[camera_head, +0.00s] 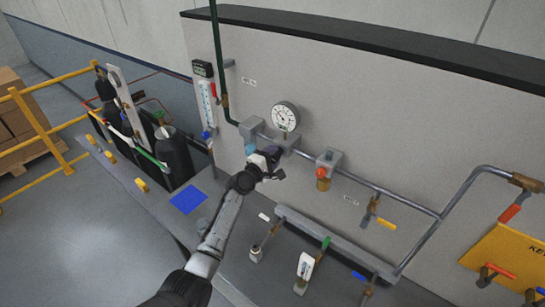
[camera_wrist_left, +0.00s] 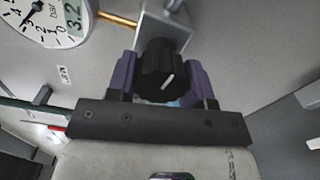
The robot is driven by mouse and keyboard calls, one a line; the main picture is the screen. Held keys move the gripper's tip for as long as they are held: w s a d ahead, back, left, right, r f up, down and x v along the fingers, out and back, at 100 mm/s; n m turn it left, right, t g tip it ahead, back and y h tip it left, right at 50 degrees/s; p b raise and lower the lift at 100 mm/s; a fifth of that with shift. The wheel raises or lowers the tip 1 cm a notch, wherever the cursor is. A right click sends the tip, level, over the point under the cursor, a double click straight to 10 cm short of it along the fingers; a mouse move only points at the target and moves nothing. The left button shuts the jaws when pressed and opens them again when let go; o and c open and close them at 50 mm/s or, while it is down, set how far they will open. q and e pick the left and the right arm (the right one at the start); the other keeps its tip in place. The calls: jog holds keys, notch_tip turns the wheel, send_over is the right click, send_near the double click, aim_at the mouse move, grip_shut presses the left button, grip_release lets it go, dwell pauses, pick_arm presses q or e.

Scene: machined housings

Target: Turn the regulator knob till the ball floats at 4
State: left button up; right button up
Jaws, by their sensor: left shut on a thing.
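The black regulator knob (camera_wrist_left: 162,72) has a white pointer line and sits below a grey block on the pipe. My left gripper (camera_head: 270,156) has its purple fingers on both sides of the knob, shut on it; in the left wrist view the gripper (camera_wrist_left: 163,85) shows close up. In the head view the fingers hide the knob. The upright flow tube (camera_head: 206,103) with a white scale hangs on the wall to the left; its ball and figures are too small to read. My right gripper is not in view.
A round pressure gauge (camera_head: 284,117) stands just above the gripper; in the left wrist view it is marked "bar". Gas cylinders (camera_head: 174,153) stand at the left. A blue pad (camera_head: 188,200) lies on the bench.

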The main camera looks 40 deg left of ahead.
pick_arm(q)
jog(key=o, duration=0.9)
jog(key=shift+s, duration=0.1)
jog(key=s, duration=1.3)
jog(key=shift+s+d+b, duration=0.2)
jog(key=shift+s+b, duration=0.1)
jog(key=shift+b, duration=0.1)
